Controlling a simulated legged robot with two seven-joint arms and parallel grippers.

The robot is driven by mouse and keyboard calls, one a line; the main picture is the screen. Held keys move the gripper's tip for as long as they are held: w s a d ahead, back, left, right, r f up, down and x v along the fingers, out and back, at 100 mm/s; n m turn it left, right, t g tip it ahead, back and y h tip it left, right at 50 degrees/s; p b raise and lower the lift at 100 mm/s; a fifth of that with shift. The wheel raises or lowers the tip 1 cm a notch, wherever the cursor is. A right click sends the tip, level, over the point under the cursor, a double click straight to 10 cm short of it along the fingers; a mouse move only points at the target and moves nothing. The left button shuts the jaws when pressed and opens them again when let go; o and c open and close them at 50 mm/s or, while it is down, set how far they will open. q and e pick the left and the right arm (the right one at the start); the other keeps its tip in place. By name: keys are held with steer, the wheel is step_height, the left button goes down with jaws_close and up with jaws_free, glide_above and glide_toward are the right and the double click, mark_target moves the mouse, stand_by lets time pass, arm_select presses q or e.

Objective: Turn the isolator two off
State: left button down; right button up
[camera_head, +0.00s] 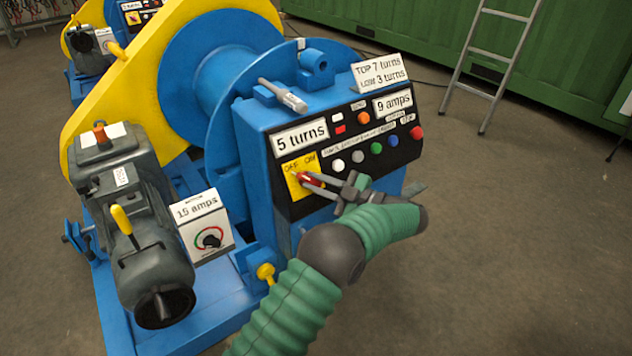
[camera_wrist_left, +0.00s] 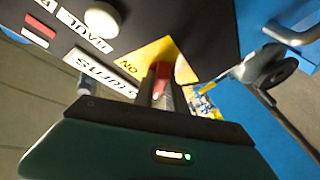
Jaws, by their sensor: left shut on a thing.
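The red isolator handle (camera_head: 311,180) sits on a yellow plate (camera_head: 292,186) marked OFF and ON, on the black front panel of the blue winch. My left gripper (camera_head: 319,184) reaches in from the lower right, its fingers shut on the red handle. In the left wrist view the red handle (camera_wrist_left: 164,74) is between my fingers (camera_wrist_left: 161,92), over the yellow plate (camera_wrist_left: 150,55), where the word ON shows. The fingers hide part of the handle, so I cannot tell its exact setting. No number two shows on the plate. My right gripper is not in view.
Several coloured buttons (camera_head: 377,148) are on the panel, right of the plate. A grey motor (camera_head: 140,225) and a 15 amps dial box (camera_head: 207,225) stand left. A second winch (camera_head: 95,45) is at the back left. A ladder (camera_head: 495,60) leans behind; open floor lies right.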

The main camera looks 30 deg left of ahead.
arm_select(q)
steer(key=shift+d+f, duration=0.1)
steer(key=shift+f, duration=0.1)
steer(key=c, duration=1.5)
jaws_free()
steer(key=shift+o, duration=0.7)
steer(key=shift+r, duration=0.15)
steer(key=shift+d, duration=0.25)
steer(key=d+p, duration=0.5)
steer(key=d, duration=1.1)
steer(key=shift+w+d, duration=0.2)
steer(key=shift+w, duration=0.15)
